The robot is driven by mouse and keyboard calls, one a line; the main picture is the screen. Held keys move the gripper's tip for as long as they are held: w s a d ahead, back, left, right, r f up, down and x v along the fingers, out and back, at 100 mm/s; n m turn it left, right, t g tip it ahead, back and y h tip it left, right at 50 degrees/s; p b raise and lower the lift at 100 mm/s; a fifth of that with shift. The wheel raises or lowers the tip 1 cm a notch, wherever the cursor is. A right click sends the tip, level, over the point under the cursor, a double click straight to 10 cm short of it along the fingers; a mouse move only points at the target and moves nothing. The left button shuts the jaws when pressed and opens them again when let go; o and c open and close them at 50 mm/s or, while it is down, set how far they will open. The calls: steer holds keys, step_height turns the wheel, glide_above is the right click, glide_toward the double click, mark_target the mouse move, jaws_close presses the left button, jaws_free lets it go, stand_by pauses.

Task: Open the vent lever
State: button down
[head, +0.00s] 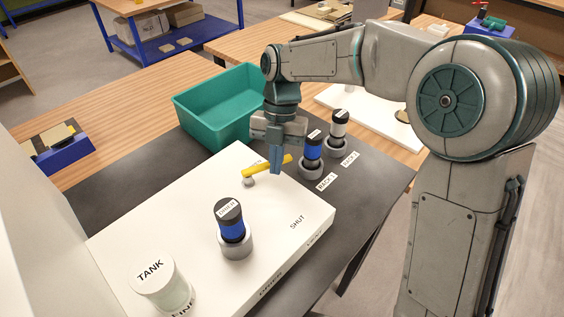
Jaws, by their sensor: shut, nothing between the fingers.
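The yellow vent lever (256,168) sits on a small grey pivot on top of the white box (180,215). Its bar points toward the upper right of the picture. A "SHUT" label (297,223) is on the box top to the lower right of the pivot; another label behind the lever is mostly hidden. My gripper (276,169) points down with its fingers together and nothing between them. The fingers overlap the middle of the lever bar in the head view and hide part of it; I cannot tell whether they touch it.
A blue-and-black cylinder (232,229) stands in a grey holder on the box, near a jar marked TANK (160,285). Two capped cylinders (312,150) (339,124) stand in holders right of my gripper. A green bin (198,119) is behind. Dark mat (345,195) is bare at right.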

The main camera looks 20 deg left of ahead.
steer(key=shift+w, duration=0.35)
stand_by(0.4)
steer(key=s+d, duration=0.2)
steer(key=shift+s+d, duration=0.35)
steer(key=shift+s, duration=0.05)
step_height(320, 180, up, 10)
steer(key=w+a+b, duration=0.1)
steer(key=a, duration=0.1)
steer(key=shift+w+a+f, duration=0.2)
steer(key=shift+w+f, duration=0.05)
steer(key=shift+w, duration=0.15)
